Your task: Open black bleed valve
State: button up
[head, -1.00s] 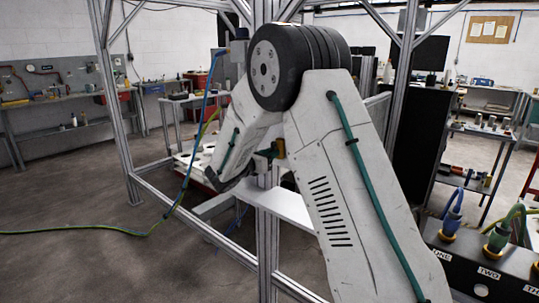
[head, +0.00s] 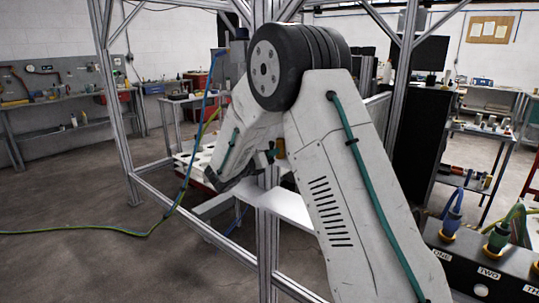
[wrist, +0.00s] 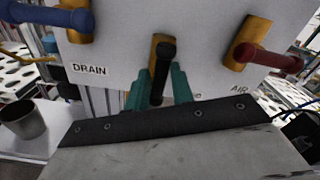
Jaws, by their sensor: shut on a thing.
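In the wrist view a pale panel (wrist: 110,55) carries three valves with brass bodies. The black bleed valve (wrist: 164,55) is in the middle, and its handle points down toward my gripper. My gripper (wrist: 158,84) has a teal finger on each side of the black handle and is shut on it. The label under this valve is mostly hidden by my gripper. The blue valve (wrist: 62,18) is at left above the word DRAIN. The red valve (wrist: 275,59) is at right above the word AIR. In the head view my arm hides most of the panel and gripper.
A metal cup (wrist: 22,118) stands on a surface at left in the wrist view. In the head view, metal frame posts (head: 268,235) stand close around my arm. A hose (head: 150,233) hangs and runs along the floor at left. A connector box (head: 487,262) is at lower right.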

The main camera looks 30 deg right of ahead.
jog(key=shift+o, duration=0.7)
jog(key=shift+n, duration=1)
jog(key=o, duration=0.8)
jog(key=v, duration=0.8)
